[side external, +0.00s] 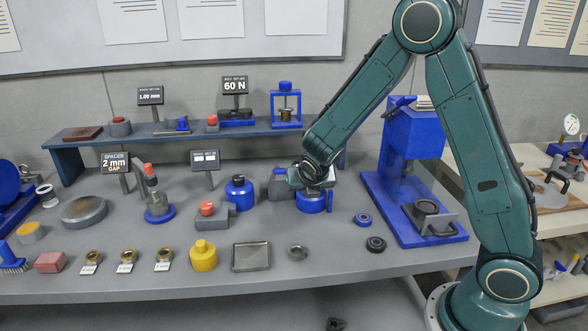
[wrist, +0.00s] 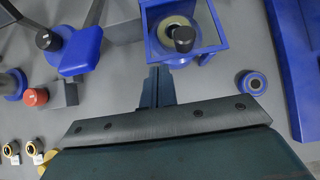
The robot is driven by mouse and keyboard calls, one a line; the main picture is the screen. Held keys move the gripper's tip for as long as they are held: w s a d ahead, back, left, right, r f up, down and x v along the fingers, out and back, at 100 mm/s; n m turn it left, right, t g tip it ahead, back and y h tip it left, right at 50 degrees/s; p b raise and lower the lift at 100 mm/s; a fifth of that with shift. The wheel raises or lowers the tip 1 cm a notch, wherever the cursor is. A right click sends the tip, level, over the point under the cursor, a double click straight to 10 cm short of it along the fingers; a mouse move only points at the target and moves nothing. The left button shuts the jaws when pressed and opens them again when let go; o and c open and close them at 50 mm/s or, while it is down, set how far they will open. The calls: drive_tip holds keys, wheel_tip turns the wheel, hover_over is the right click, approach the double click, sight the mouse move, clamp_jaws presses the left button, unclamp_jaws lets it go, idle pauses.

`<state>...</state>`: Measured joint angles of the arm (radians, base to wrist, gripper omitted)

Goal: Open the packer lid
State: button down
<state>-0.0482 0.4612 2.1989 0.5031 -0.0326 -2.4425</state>
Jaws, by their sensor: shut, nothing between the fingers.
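My gripper (side external: 314,186) is low over the bench in the side view. In the wrist view its fingers (wrist: 156,84) are together and empty. Just beyond the fingertips is a blue square housing (wrist: 208,24) with a pale ring (wrist: 172,30) and a dark round knob (wrist: 183,38) inside. A blue tab projects at its lower right. This seems to be the blue body (side external: 311,203) partly hidden under my gripper in the side view. I cannot tell for sure that it is the packer, which part is its lid, or whether my fingers touch it.
A blue press stand (side external: 455,232) is to the right. A blue-rimmed ring (side external: 362,219) and a dark ring (side external: 376,244) lie between. A raised shelf (side external: 270,130) runs behind.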

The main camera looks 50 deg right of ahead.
drive_tip(key=shift+w+d+f+t+h, duration=0.1)
drive_tip(key=shift+d+f+t+h, duration=0.05)
drive_tip(key=shift+f+t+h, duration=1)
drive_tip(key=shift+w+d+f+t+h, duration=0.1)
drive_tip(key=shift+f+t+h, duration=0.85)
drive_tip(key=shift+f, duration=0.3)
drive_tip(key=shift+s+a+r, duration=0.2)
drive_tip(key=shift+s+a, duration=0.15)
drive_tip(key=shift+a, duration=0.15)
drive_tip(key=shift+g+y, duration=0.3)
drive_tip(key=shift+s+a+f, duration=0.15)
drive_tip(key=shift+s+a, duration=0.85)
drive_tip(key=shift+s, duration=0.1)
drive_tip(key=shift+s+a+f, duration=0.1)
drive_tip(key=shift+s+a, duration=0.9)
drive_tip(key=shift+s, duration=0.1)
drive_tip(key=s+r, duration=0.1)
drive_tip(key=s+a+r, duration=0.1)
drive_tip(key=r, duration=0.1)
drive_tip(key=shift+r, duration=0.15)
drive_tip(key=shift+r+x, duration=0.15)
drive_tip(key=shift+x, duration=2.35)
drive_tip(key=shift+r+x, duration=0.2)
drive_tip(key=shift+x, duration=2.25)
